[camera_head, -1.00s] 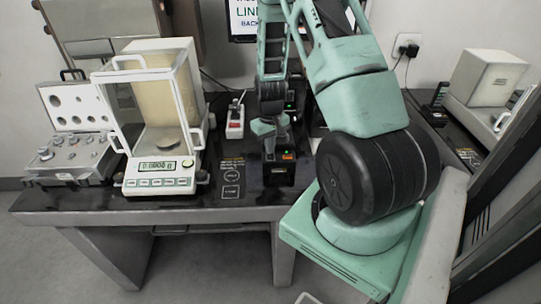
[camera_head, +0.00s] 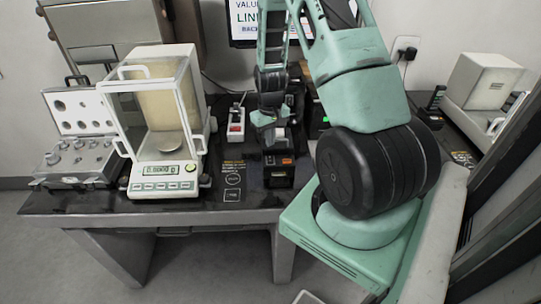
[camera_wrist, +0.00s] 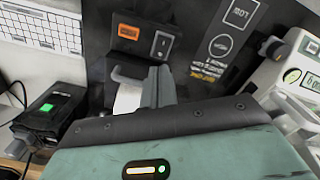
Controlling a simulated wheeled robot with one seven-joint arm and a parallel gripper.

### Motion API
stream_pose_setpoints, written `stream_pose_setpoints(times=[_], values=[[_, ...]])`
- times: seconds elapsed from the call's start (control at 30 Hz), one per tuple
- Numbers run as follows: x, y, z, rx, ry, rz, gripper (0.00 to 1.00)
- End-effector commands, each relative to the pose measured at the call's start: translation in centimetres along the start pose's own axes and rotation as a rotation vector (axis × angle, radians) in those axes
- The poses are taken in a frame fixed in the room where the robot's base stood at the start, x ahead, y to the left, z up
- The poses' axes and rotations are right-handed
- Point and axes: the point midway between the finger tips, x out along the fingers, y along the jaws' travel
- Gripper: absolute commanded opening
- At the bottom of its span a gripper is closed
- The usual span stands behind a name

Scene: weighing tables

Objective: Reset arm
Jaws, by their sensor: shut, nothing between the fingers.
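My gripper (camera_head: 264,122) hangs over the table, just behind and above a small black device (camera_head: 278,172) with an orange label. In the wrist view my gripper (camera_wrist: 158,88) is shut and empty, its fingers pointing toward that device, whose orange label and switch (camera_wrist: 162,45) show beyond them. A small white piece lies beside the fingertips in the wrist view; I cannot tell what it is.
A balance (camera_head: 165,180) with a glass case stands left on the dark table (camera_head: 215,208). Left of it is an open weight case (camera_head: 75,160). A red and white switch box (camera_head: 236,128) stands behind. A monitor (camera_head: 243,22) is at the back. A second balance stands far right.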

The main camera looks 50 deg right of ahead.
Motion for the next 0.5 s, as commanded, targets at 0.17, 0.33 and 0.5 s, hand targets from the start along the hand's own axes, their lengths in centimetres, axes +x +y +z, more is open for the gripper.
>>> stream_pose_setpoints(times=[0.17,0.33,0.5], values=[[-1.55,0.0,0.0,-0.001,0.0,0.0,0.0],[-1.58,0.0,0.01,-0.001,0.0,0.0,0.0],[-1.54,0.0,0.01,-0.001,0.0,0.0,0.0]])
